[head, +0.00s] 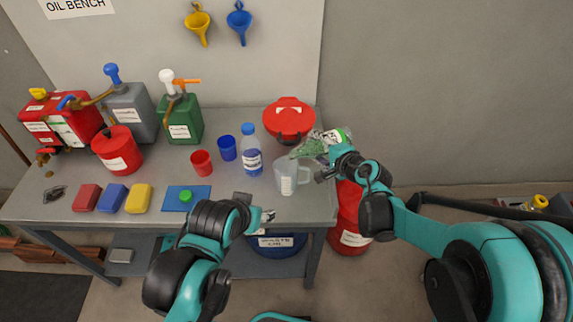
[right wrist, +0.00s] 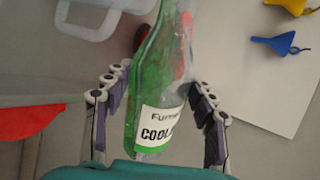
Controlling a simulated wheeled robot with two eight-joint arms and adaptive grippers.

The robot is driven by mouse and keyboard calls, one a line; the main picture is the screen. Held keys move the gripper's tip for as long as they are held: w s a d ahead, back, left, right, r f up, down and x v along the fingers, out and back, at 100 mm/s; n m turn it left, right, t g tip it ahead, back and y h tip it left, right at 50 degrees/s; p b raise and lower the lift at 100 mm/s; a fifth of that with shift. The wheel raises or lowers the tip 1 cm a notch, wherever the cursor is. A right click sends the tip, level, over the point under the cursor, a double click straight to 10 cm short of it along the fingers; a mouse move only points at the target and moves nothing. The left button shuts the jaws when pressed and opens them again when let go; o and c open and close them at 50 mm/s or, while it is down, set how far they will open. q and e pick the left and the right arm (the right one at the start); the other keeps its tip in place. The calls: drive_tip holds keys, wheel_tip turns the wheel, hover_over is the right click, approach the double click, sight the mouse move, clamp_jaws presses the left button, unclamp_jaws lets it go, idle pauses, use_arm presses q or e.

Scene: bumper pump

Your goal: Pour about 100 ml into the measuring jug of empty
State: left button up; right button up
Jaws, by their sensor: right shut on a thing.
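My right gripper (head: 326,160) is shut on a clear bottle of green liquid (head: 311,147). The bottle is tipped far over, its narrow end pointing left, just above the rim of the clear measuring jug (head: 286,178). The jug stands upright near the bench's right edge; I cannot make out any liquid in it. In the right wrist view the fingers (right wrist: 165,105) flank the bottle (right wrist: 152,75), whose white label reads "COOL…", and part of the jug (right wrist: 95,18) shows at the upper left. My left gripper (head: 264,216) is by the bench's front edge, its opening unclear.
A blue-capped bottle (head: 251,160), a blue cup (head: 228,148) and a red cup (head: 201,162) stand left of the jug. A red lidded container (head: 289,117) is behind it. Cans, sponges and a blue mat (head: 173,205) fill the bench's left. A red drum (head: 348,220) stands right of the bench.

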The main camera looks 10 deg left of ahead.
use_arm(q)
drive_tip(key=shift+s, duration=0.1)
use_arm(e)
drive_tip(key=shift+r, duration=0.1)
use_arm(q)
drive_tip(key=shift+s+r, duration=0.1)
use_arm(e)
drive_tip(key=shift+w+d+r, duration=0.1)
drive_tip(key=shift+w+d, duration=0.25)
use_arm(q)
drive_tip(key=shift+s+a+r, duration=0.1)
drive_tip(key=shift+s+a, duration=0.05)
drive_tip(key=shift+s, duration=0.05)
use_arm(e)
drive_tip(key=shift+r+n, duration=0.15)
drive_tip(key=shift+n, duration=0.15)
idle(1.0)
